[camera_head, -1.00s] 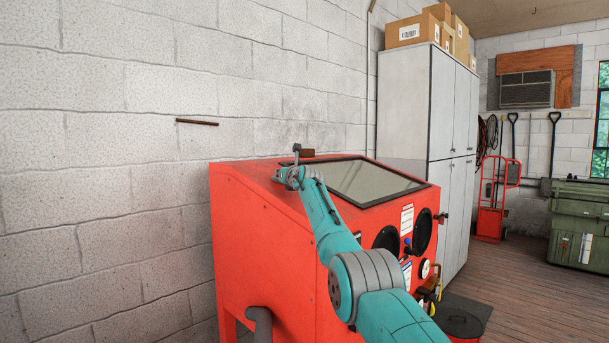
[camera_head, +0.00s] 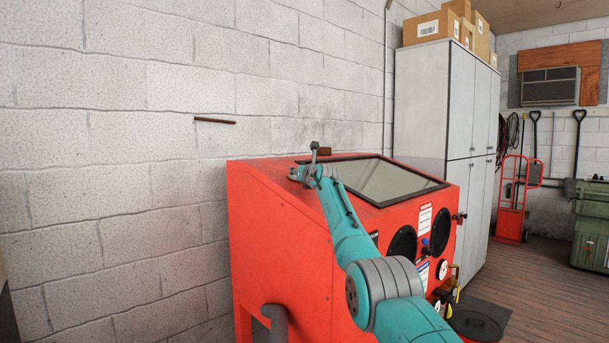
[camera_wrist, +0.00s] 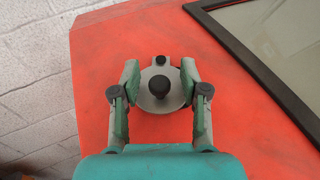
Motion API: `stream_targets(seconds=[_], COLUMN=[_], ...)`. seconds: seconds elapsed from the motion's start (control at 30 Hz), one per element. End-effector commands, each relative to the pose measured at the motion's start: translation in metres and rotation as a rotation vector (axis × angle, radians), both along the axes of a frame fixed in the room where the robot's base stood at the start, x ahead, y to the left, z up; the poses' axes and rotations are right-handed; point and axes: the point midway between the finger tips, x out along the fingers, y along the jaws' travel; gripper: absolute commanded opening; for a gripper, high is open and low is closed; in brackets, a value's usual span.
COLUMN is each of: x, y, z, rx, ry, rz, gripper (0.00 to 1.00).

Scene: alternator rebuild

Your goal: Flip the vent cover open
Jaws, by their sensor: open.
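The vent cover is a round grey disc with a black knob (camera_wrist: 158,87) standing on it. It lies on the sloped red top of the cabinet (camera_wrist: 112,40). A small grey tab with a dark dot sticks out at its far edge. My gripper (camera_wrist: 158,72) is open in the wrist view, with one green-padded finger on each side of the disc. I cannot tell whether the fingers touch it. In the head view my gripper is over the upper left of the red cabinet (camera_head: 265,215), where my arm hides the cover.
A dark-framed window (camera_head: 385,182) lies in the cabinet's sloped top, right of my gripper. A block wall (camera_head: 115,110) stands close on the left and behind. A tall grey locker (camera_head: 420,100) with boxes stands behind right. Open floor lies at the right.

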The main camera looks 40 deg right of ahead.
Motion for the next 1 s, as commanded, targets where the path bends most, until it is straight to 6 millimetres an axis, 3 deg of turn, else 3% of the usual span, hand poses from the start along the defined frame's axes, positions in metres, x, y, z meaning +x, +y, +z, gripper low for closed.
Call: stream_targets(seconds=[1.0], x=[-0.065], y=[0.024], z=[-0.001], rx=[0.000], ry=[0.000], rz=[0.004], gripper=[0.45])
